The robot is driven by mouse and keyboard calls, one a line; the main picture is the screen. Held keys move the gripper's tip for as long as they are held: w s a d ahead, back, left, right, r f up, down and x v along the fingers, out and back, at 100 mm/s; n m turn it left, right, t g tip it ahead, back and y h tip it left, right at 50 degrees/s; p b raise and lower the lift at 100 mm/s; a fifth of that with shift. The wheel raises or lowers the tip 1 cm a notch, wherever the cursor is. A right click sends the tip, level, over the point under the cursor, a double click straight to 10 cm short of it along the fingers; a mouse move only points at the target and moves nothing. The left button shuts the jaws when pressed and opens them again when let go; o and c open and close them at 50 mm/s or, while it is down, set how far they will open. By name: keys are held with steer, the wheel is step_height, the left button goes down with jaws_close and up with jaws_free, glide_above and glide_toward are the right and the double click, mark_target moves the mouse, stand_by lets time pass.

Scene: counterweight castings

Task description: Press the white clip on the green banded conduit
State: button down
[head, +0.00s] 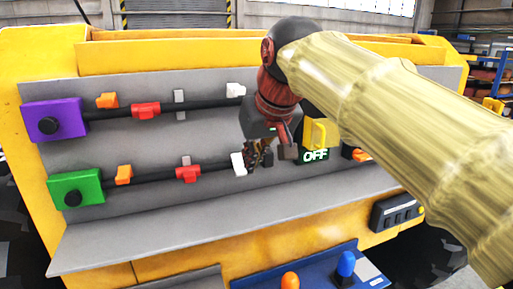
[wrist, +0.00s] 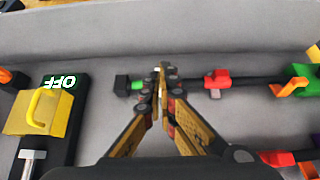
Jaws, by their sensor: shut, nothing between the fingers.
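The lower conduit (head: 150,177) runs from a green box (head: 75,187) and carries an orange clip, a red clip and a white clip (head: 238,163) near its right end. In the wrist view a green band (wrist: 137,85) shows on this conduit beside a dark end block (wrist: 122,86). My gripper (head: 258,160) is shut and empty, its fingertips just right of the white clip in the head view. In the wrist view my gripper (wrist: 160,82) covers the conduit between the green band and the red clip (wrist: 216,79) and hides most of the white clip. I cannot tell whether they touch.
The upper conduit (head: 200,104) runs from a purple box (head: 54,119) and has its own white clip (head: 235,90). A yellow handle (head: 318,132) with an OFF sign (head: 315,156) stands right of my gripper. A grey ledge (head: 150,231) lies below.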

mark_target(239, 164)
steer(key=x, duration=0.6)
steer(key=shift+w+p, duration=0.35)
steer(key=shift+w, duration=0.2)
steer(key=shift+a+f, duration=0.1)
steer(key=shift+a, duration=0.05)
steer(key=shift+f+b, duration=0.15)
steer(key=shift+b, duration=0.25)
steer(key=shift+f+t+b, duration=0.15)
steer(key=shift+t+b, duration=0.15)
steer(key=shift+b, duration=0.35)
